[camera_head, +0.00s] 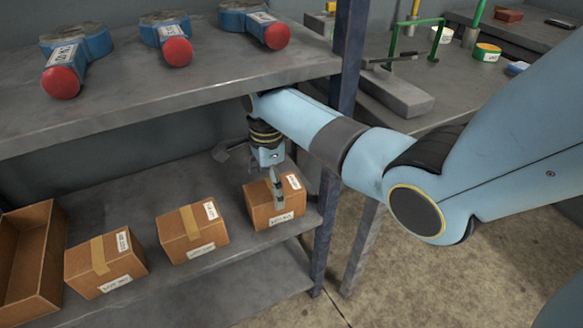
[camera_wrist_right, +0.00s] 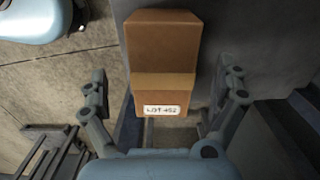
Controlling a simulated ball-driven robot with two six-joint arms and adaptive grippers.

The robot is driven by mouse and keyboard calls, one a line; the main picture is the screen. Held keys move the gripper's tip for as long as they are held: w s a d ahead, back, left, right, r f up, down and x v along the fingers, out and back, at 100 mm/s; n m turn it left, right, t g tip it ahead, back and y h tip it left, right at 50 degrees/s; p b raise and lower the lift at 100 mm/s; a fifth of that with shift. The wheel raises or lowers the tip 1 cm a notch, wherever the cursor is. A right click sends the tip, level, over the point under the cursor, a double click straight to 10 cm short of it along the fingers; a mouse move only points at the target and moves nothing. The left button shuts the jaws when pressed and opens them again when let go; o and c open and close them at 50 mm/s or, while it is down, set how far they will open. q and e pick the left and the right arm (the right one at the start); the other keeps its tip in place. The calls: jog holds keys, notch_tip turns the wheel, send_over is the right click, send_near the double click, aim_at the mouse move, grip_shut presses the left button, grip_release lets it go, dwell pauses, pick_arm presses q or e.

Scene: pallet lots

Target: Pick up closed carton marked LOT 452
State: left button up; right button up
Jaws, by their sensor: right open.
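The closed carton marked LOT 452 (camera_head: 258,206) is the rightmost brown box on the lower shelf (camera_head: 235,270). Its label reads LOT 452 in the right wrist view, where the carton (camera_wrist_right: 160,60) lies between the finger lines. My right gripper (camera_head: 276,190) points down at the carton and hides part of it in the head view. In the right wrist view the right gripper (camera_wrist_right: 163,85) is open, with one finger to each side of the carton and visible gaps. I cannot tell how far the fingertips reach down beside it. My left gripper is not in view.
Two more closed, taped cartons (camera_head: 192,234) (camera_head: 105,264) and an open carton (camera_head: 32,265) stand to the left on the lower shelf. The upper shelf (camera_head: 220,80) holds blue tools with red ends (camera_head: 177,51). A dark blue post (camera_head: 330,190) stands close right of the carton.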

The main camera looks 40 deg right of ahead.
jog(key=shift+s+d+f+m+b, duration=0.15)
jog(key=shift+d+f+m+b, duration=0.3)
jog(key=shift+d+f, duration=0.6)
jog(key=shift+a+f+n, duration=0.1)
jog(key=shift+f+n, duration=0.15)
jog(key=shift+f, duration=0.15)
notch_tip(320, 180, down, 5)
jog(key=b, duration=0.3)
jog(key=shift+r, duration=0.2)
jog(key=shift+r, duration=0.1)
jog(key=shift+c, duration=0.4)
jog(key=shift+s, duration=0.1)
jog(key=c, duration=1.3)
